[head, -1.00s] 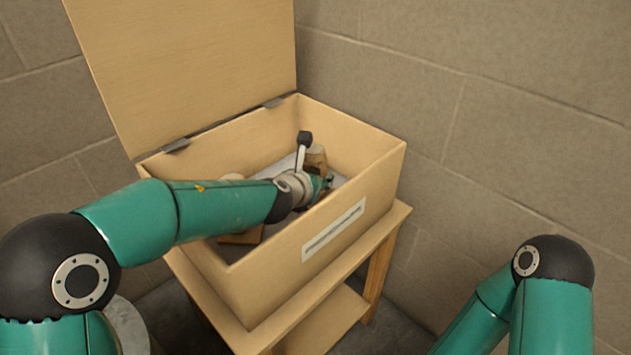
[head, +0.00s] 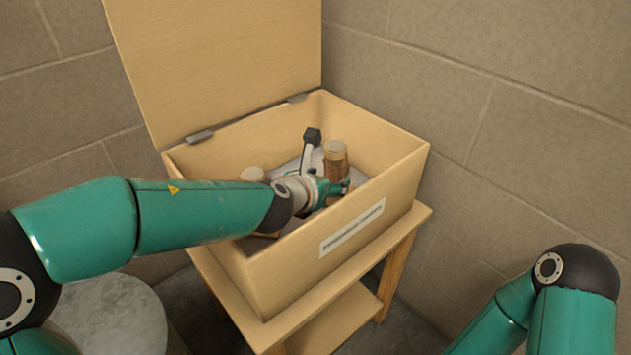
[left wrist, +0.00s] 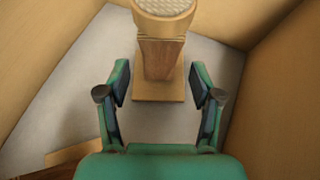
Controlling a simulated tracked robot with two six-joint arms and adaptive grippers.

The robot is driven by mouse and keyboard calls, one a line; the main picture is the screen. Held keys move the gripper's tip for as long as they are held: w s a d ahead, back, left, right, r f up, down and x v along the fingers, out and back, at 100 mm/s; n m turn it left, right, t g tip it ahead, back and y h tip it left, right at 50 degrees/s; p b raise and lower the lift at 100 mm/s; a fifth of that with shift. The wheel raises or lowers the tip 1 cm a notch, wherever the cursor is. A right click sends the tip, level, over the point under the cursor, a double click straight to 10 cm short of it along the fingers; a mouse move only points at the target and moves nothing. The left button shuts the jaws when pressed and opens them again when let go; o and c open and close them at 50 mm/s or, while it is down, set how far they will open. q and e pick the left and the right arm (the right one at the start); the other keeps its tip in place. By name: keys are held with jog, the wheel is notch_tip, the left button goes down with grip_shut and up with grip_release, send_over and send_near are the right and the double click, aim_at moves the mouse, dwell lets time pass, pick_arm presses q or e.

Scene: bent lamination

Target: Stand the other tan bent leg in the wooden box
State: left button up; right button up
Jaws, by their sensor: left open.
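A tan bent leg (head: 335,165) with a pale round top stands upright in the wooden box (head: 292,258), towards its right side. In the left wrist view the same leg (left wrist: 158,70) shows its wood-grain shank and square foot on the grey floor. My left gripper (head: 342,187) is inside the box, in front of this leg. In the left wrist view its open fingers (left wrist: 160,97) lie on either side of the foot, with clear gaps. A second pale round top (head: 253,174) shows further left, largely hidden behind my left arm. My right gripper is out of view.
The box lid (head: 220,60) is open at the back. The box sits on a small wooden table (head: 330,315) in a block-wall corner. A wood piece (left wrist: 70,154) shows at lower left in the wrist view. A grey round top (head: 110,318) stands at lower left.

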pick_arm(q)
jog(key=v, duration=0.5)
jog(key=shift+p, duration=0.35)
jog(key=shift+r, duration=0.15)
